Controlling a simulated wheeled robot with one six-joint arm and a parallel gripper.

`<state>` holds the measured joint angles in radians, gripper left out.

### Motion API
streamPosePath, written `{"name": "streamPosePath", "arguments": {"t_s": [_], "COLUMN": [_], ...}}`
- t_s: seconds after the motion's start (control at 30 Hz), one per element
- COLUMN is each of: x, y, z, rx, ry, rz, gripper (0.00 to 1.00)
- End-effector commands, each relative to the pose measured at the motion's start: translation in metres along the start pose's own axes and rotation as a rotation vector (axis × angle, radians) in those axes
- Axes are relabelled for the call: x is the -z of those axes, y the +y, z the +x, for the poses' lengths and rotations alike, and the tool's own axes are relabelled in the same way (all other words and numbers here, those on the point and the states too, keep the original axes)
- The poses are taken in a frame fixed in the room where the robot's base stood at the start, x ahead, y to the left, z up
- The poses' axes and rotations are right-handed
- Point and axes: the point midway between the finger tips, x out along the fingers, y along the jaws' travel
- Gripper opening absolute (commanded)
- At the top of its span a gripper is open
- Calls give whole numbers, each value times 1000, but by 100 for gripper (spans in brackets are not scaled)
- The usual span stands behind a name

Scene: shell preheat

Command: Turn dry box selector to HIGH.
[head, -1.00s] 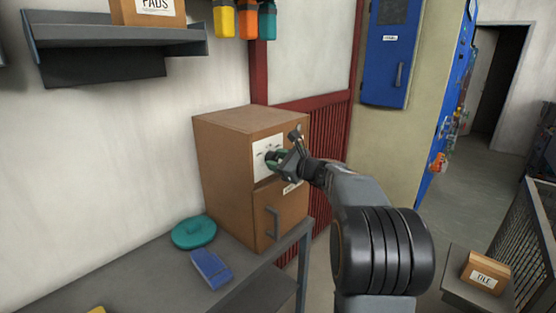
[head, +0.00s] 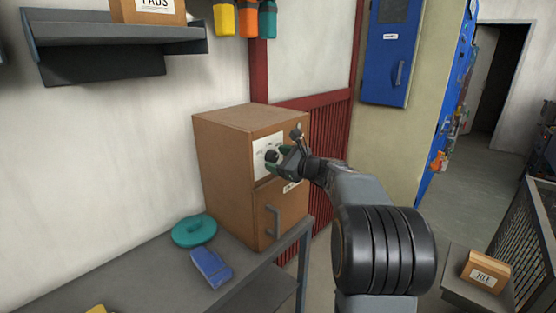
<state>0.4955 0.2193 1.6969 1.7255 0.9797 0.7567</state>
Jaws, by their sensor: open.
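The dry box (head: 225,170) is a brown cabinet on a grey bench, with a door and a grey handle (head: 273,221) on its front. A white label plate (head: 260,146) sits on the upper front, and the dark round selector knob (head: 272,156) shows on it. My gripper (head: 279,160) is at the plate, its green-tipped fingers open and close beside the knob. I cannot tell whether they touch it. The gripper hides part of the plate, and its markings and the knob's setting are too small to read.
A teal round lid (head: 194,231) and a blue folded cloth-like item (head: 211,267) lie on the bench (head: 150,275) left of the box. A blue wall cabinet (head: 391,50) hangs behind my arm. A shelf (head: 120,45) is at upper left. A carton (head: 486,272) stands at lower right.

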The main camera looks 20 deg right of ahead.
Motion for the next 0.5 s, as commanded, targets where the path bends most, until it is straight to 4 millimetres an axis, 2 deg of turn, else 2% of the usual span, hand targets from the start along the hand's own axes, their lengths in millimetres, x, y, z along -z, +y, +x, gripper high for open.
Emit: {"name": "streamPosePath", "arguments": {"t_s": [0.17, 0.5], "x": [1, 2], "y": [0, 0], "z": [-27, -95], "rx": [5, 5], "ry": [1, 2], "rz": [-2, -1], "gripper": [68, 68]}}
